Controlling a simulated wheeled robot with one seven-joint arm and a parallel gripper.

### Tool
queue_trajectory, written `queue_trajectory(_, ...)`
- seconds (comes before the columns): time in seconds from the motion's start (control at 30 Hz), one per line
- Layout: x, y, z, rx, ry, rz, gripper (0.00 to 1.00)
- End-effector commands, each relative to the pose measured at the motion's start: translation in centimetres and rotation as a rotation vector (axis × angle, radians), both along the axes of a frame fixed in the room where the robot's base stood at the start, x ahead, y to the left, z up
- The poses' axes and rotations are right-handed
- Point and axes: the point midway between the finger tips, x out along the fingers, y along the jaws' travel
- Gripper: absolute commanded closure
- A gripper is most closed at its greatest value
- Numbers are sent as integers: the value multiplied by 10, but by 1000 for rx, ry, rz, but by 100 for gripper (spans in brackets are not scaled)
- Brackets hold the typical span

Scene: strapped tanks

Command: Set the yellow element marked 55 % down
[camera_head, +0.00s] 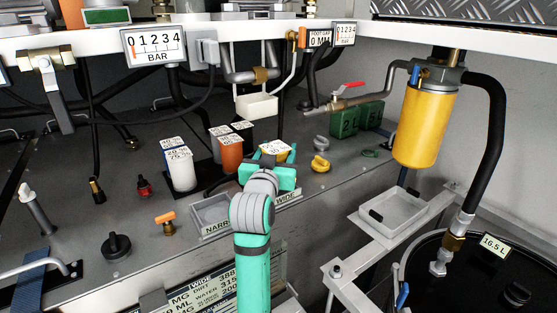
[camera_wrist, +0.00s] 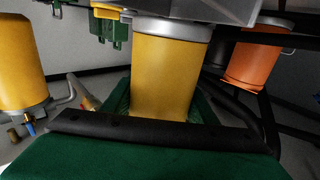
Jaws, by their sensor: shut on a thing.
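The yellow element (camera_head: 274,147) shows its white labelled top between my gripper's fingers in the head view; the marking looks like 55 %. In the wrist view its plain yellow side (camera_wrist: 166,80) stands between the green fingers. My gripper (camera_head: 272,163) is shut on it, behind the grey tray on the bench. The wrist view also shows my gripper (camera_wrist: 164,102) with a finger at each side of the element. The element's lower part is hidden in the head view, and I cannot tell whether its base touches anything.
Labelled elements, including a white one (camera_head: 180,170) and an orange one (camera_head: 231,154), stand close on the left. A grey tray (camera_head: 200,222) lies in front. Green boxes (camera_head: 370,115) and a large yellow canister (camera_head: 425,125) are right. A white beam (camera_head: 235,30) crosses above.

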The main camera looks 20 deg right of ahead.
Motion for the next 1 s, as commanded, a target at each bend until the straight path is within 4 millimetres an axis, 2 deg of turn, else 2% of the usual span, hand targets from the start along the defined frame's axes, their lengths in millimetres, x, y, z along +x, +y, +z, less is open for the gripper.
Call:
queue_trajectory(0.03, -1, 0, -9, -1, 3, 0, 89)
queue_trajectory(0.17, -1, 0, -25, -1, 2, -1, 89)
queue_trajectory(0.6, -2, -1, -31, -1, 0, -2, 89)
queue_trajectory(0.63, -1, -1, -31, 0, 1, -2, 40)
queue_trajectory(0.67, -1, -1, -31, 0, 1, -2, 33)
queue_trajectory(0.7, -1, -1, -31, 0, 1, -2, 29)
queue_trajectory(1.0, -1, -1, -30, -1, 0, -2, 29)
